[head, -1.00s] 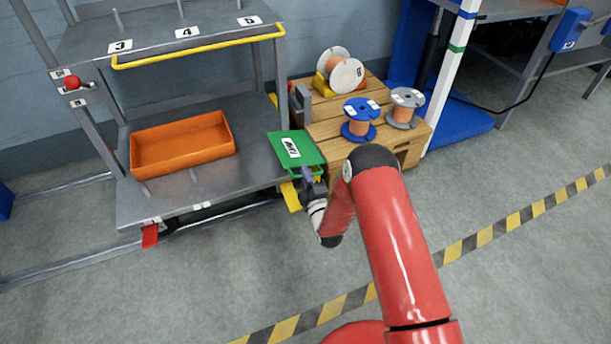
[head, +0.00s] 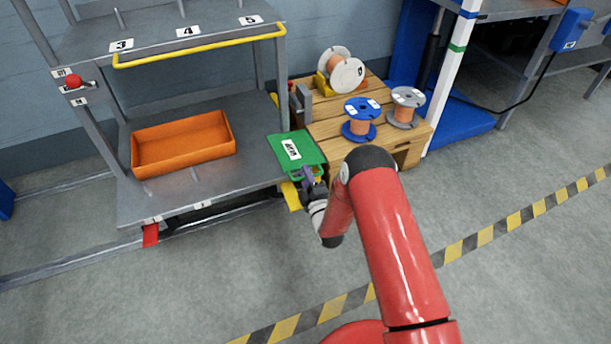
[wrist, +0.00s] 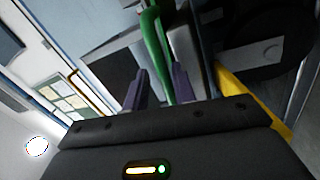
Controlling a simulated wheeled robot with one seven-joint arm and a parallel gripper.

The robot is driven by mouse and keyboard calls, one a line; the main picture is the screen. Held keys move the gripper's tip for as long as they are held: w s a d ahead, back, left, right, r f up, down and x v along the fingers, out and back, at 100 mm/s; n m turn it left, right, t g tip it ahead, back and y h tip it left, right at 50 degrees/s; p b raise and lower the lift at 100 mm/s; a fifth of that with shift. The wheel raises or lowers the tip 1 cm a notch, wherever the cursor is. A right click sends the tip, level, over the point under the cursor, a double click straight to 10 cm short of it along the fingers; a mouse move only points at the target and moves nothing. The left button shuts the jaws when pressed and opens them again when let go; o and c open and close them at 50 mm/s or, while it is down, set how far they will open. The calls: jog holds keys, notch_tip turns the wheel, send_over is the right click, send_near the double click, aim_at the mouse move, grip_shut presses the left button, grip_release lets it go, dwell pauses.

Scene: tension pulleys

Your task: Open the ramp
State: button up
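The green ramp plate (head: 285,142) with a white label sits at the right end of the cart's lower shelf, tilted, beside the wooden crate. My gripper (head: 308,177) is at its near right edge, low beside the yellow piece (head: 291,196). In the wrist view, the two purple fingers of my gripper (wrist: 160,88) stand apart with a narrow green part of the ramp (wrist: 154,42) between them. A gap shows between the left finger and the green part; whether the right finger touches it is unclear.
The grey cart shelf (head: 200,195) holds an orange tray (head: 182,145). A wooden crate (head: 345,145) with several spools stands close right of the ramp. A red tab (head: 151,235) sticks out at the cart's front. The floor in front is clear.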

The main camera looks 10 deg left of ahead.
jog(key=v, duration=0.7)
jog(key=shift+s+d+p, duration=0.2)
jog(key=shift+s+p, duration=0.1)
jog(key=shift+p, duration=0.1)
jog(key=shift+f, duration=0.1)
